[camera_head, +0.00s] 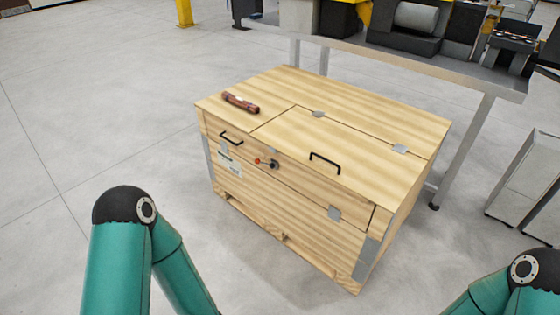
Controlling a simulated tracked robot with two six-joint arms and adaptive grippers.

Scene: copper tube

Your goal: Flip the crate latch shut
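A wooden crate (290,232) stands on the floor in the middle of the view. Its hinged lid (352,140) lies flat on the top and has a black handle (325,162) near the front. A latch with a red-orange knob (258,161) and a dark round pivot (274,164) sits on the front face, just below the top edge. The knob points left of the pivot. My two green arms show at the bottom left and bottom right. Both grippers are outside the view.
A dark red-brown copper tube (240,102) lies on the crate's top left. A second black handle (231,139) is on the front left. A metal workbench (450,66) with machines stands behind, and a grey cabinet (528,180) at right. The floor at left is clear.

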